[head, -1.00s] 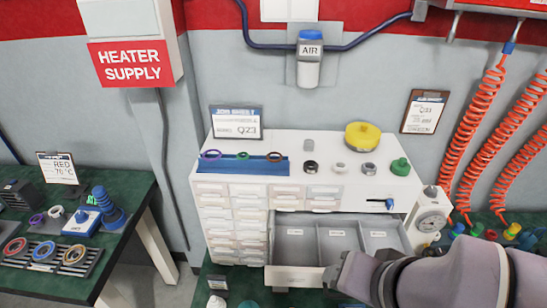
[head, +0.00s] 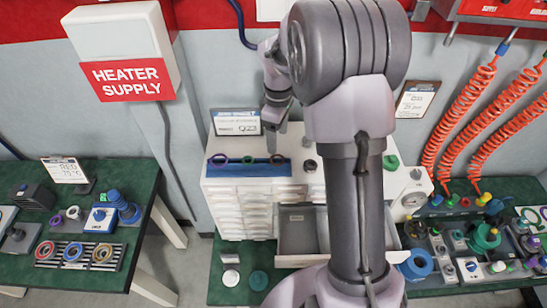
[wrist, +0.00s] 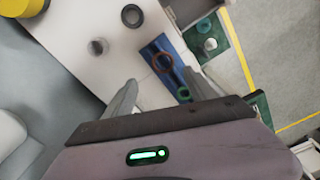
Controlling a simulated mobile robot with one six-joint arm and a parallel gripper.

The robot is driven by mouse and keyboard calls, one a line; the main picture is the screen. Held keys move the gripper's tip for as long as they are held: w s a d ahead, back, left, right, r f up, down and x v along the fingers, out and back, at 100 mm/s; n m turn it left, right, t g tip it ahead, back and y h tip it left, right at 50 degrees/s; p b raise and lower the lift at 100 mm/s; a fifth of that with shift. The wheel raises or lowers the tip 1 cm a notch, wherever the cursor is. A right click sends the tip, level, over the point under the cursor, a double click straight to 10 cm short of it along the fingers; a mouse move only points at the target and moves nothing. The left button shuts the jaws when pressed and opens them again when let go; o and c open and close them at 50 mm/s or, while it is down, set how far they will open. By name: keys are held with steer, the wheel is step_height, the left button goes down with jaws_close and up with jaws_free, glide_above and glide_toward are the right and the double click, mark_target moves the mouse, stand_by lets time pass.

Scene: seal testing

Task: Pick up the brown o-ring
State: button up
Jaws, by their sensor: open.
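The brown o-ring (head: 277,159) stands at the right end of a blue holder (head: 234,170) on top of the white drawer cabinet (head: 222,186). A green o-ring (head: 247,159) and a purple o-ring (head: 220,159) are in the same holder, to its left. In the wrist view, the brown o-ring (wrist: 163,62) shows beyond and between my fingertips, with the green o-ring (wrist: 183,93) nearer the right finger. My gripper (head: 271,146) is open and empty, pointing down above the right end of the holder. It also shows in the wrist view (wrist: 160,86).
An open drawer (head: 297,228) juts from the cabinet front, partly hidden by my arm. A sign (head: 237,122) stands behind the holder. The wrist view shows a black ring (wrist: 132,15) and a grey ring (wrist: 98,47) on the cabinet top. A rack (head: 77,260) with rings lies on the left table.

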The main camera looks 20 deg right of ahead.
mark_target(278, 155)
step_height(278, 155, down, 2)
steer(key=shift+f, duration=0.2)
steer(key=f, duration=0.3)
steer(key=f+b, duration=0.1)
steer(key=shift+s+a+f, duration=0.2)
steer(key=shift+s, duration=0.2)
steer(key=shift+w+f, duration=0.1)
steer(key=shift+f, duration=0.1)
steer(key=shift+f, duration=0.25)
steer(key=c, duration=1.4)
